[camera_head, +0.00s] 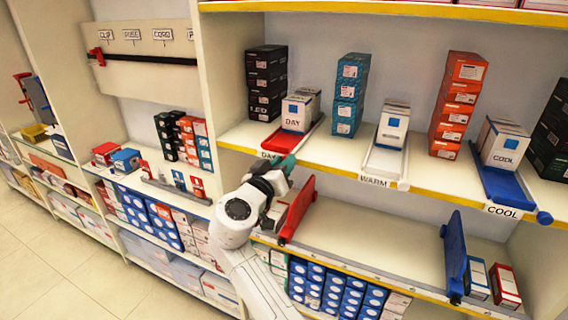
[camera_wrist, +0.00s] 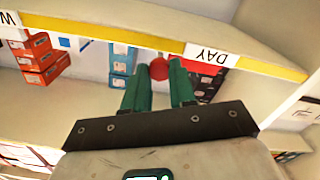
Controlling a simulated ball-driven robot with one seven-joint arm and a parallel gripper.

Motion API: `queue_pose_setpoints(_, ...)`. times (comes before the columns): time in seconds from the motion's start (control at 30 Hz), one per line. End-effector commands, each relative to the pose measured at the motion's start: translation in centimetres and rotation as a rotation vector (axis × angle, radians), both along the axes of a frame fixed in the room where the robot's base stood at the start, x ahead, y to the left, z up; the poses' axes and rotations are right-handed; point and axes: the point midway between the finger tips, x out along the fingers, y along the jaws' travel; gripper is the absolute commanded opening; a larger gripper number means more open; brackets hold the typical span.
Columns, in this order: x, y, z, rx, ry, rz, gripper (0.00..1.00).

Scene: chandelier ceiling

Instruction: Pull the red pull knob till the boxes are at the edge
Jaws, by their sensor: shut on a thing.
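The red pull knob (camera_wrist: 158,69) shows in the wrist view between the two green fingers of my gripper (camera_head: 284,166), which is shut on it. In the head view the gripper hides the knob. The knob is at the front of the red tray (camera_head: 301,136) on the DAY shelf. White boxes (camera_head: 299,110) stand on this tray, near the shelf's front. The DAY label (camera_wrist: 208,54) is beside the knob in the wrist view. My gripper reaches in from below and in front of the shelf edge.
A white WARM tray (camera_head: 384,161) and a blue COOL tray (camera_head: 511,190) stand to the right with boxes. A teal stack (camera_head: 349,95) and a black stack (camera_head: 266,80) flank the DAY boxes. A red divider (camera_head: 297,209) stands on the shelf below, close to my wrist.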

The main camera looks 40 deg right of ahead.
Motion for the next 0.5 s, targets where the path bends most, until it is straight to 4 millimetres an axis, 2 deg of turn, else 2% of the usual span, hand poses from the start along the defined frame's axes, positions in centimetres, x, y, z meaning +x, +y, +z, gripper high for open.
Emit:
queue_pose_setpoints(0.3,-2.9,8.6,-0.4,-0.002,-0.003,0.01,0.0)
queue_pose_setpoints(0.4,-3.7,10.8,-0.3,-0.001,-0.002,0.009,0.0)
queue_pose_setpoints(0.5,-4.2,12.2,-0.2,-0.001,0.0,0.007,0.0)
